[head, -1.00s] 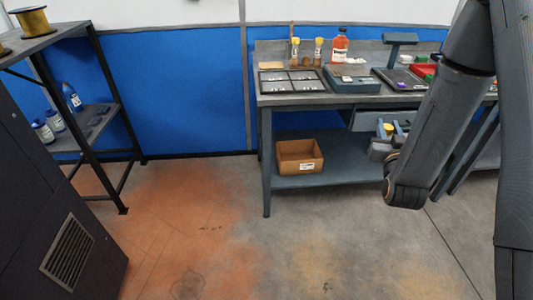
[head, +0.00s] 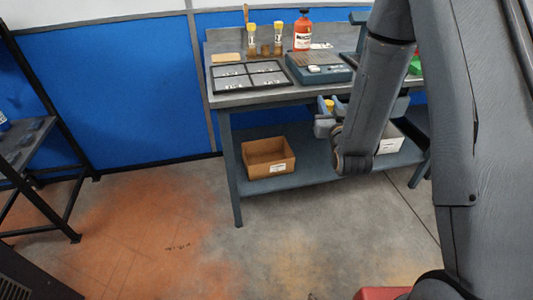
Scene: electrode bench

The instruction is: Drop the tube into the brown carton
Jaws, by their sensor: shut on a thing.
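The brown carton (head: 259,169) is an open-topped box with a small white label, standing on the lower shelf of the bench. Its inside looks empty from here. My gripper (head: 326,116) is to the right of the carton and higher in the picture, in front of the bench. It is shut on a tube, of which the yellow cap (head: 329,104) shows between the jaws. The rest of the held tube is hidden by the jaws and my arm. The gripper and tube are apart from the carton.
The bench top holds a dark four-panel tray (head: 250,76), two yellow-capped tubes (head: 279,41), a red bottle (head: 302,32) and a grey device (head: 320,69). A bench leg (head: 230,170) stands left of the carton. A dark rack (head: 50,190) is at far left. The floor between is clear.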

